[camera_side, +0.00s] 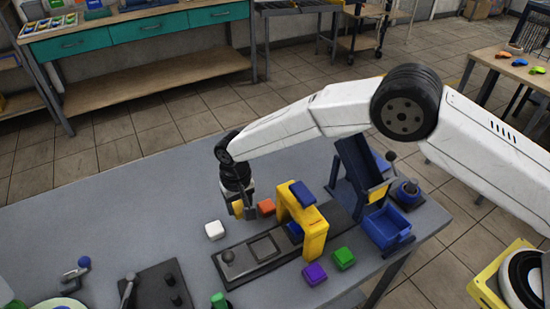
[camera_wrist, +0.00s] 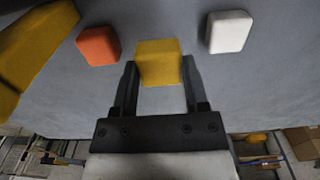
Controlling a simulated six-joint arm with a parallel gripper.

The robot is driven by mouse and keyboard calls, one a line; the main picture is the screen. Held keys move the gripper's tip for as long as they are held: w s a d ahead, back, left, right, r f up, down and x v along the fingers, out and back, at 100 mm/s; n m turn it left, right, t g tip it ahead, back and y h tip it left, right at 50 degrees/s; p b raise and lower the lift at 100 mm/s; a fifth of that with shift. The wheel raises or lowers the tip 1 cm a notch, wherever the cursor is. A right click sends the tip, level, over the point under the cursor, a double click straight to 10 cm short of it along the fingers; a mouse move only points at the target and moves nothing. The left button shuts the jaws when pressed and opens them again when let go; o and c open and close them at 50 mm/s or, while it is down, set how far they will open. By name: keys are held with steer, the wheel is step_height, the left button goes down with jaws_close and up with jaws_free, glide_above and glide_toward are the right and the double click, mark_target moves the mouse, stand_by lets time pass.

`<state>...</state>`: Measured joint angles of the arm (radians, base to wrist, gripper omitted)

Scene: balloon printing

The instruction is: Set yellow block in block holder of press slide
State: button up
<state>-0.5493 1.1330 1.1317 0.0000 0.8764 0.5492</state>
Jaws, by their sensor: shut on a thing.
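The yellow block (camera_wrist: 159,62) is between the two fingers of my gripper (camera_wrist: 160,85) in the wrist view, and the gripper is shut on it. In the side view my gripper (camera_side: 243,212) points down, and part of the yellow block (camera_side: 238,209) shows at its fingers. The gripper is behind the press slide, between the white and orange blocks. The press slide (camera_side: 250,262) is a dark plate with a square frame, the block holder (camera_side: 263,248), and a round knob. The holder looks empty. I cannot tell whether the yellow block touches the table.
A white block (camera_side: 215,230) lies left of my gripper and an orange block (camera_side: 266,207) right of it. The yellow press arch (camera_side: 315,235) stands over the slide. Purple (camera_side: 314,274) and green (camera_side: 344,258) blocks lie in front. A blue bin (camera_side: 388,230) stands at right.

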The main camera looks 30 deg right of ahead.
steer(key=shift+r, duration=1.75)
steer(key=shift+s+r, duration=0.15)
steer(key=shift+s, duration=0.6)
steer(key=s+r, duration=0.1)
steer(key=s, duration=0.8)
steer(key=shift+d, duration=0.4)
steer(key=shift+f, duration=0.1)
glide_above(264, 249)
steer(key=shift+f, duration=2.25)
steer(key=shift+f, duration=1.05)
